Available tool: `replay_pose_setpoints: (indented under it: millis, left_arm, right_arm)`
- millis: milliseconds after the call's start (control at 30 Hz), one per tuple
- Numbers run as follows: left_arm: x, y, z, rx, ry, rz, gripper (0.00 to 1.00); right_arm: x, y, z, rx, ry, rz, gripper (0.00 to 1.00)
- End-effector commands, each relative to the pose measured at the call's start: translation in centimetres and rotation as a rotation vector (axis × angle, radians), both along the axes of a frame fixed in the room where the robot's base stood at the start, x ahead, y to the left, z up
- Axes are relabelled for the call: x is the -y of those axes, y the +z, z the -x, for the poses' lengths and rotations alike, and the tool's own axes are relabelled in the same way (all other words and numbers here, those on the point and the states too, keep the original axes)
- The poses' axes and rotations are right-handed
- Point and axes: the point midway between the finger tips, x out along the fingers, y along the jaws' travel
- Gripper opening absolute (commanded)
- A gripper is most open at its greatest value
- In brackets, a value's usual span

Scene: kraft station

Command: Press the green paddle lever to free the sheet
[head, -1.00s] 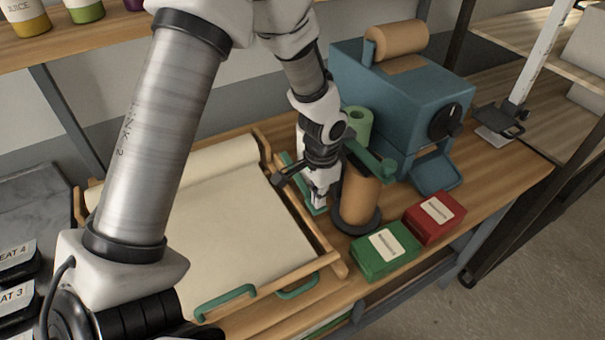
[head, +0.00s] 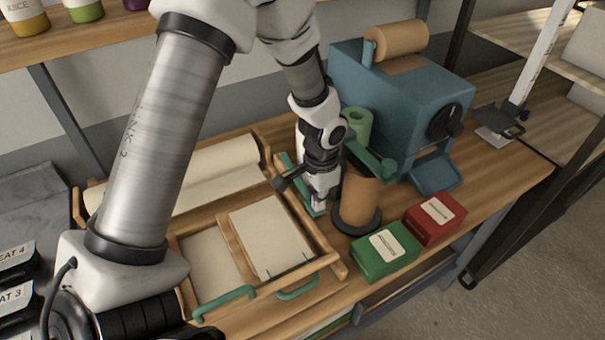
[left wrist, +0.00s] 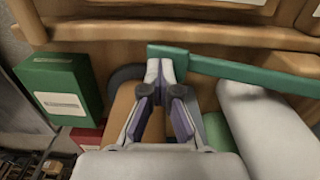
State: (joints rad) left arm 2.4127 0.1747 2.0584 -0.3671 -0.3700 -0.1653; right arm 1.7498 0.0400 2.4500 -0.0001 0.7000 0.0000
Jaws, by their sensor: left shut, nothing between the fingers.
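The green paddle lever (head: 289,166) is a flat bar along the right side of the wooden paper frame (head: 225,232). In the left wrist view the lever (left wrist: 240,71) runs right from my fingertips. My left gripper (head: 318,203) is shut and empty, with its tips at the lever's near end. In the left wrist view, the gripper (left wrist: 166,68) overlaps that end; I cannot tell how firmly it presses. A cream sheet (head: 270,235) lies in the frame's front right part, with another pale sheet (head: 210,265) at its left. The paper roll (head: 225,165) is at the back.
A brown roll (head: 358,197) on a dark base stands close right of my gripper. Green (head: 385,250) and red (head: 434,217) boxes sit at front right. A blue machine (head: 405,105) stands behind. Two green handles (head: 297,287) are at the frame's front.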

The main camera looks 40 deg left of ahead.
Motion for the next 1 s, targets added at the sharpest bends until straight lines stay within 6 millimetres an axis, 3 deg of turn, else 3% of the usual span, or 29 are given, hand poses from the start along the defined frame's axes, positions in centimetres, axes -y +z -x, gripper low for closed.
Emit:
replay_pose_setpoints:
  millis: [100, 1000]
  left_arm:
    - [0.0, 1.8, 0.0, 0.001, 0.000, 0.000, 0.00]
    - [0.0, 10.3, 0.0, 0.001, 0.000, 0.000, 0.00]
  right_arm:
    - [0.0, 1.7, 0.0, 0.000, 0.000, 0.000, 0.40]
    - [0.0, 9.6, 0.0, 0.000, 0.000, 0.000, 0.40]
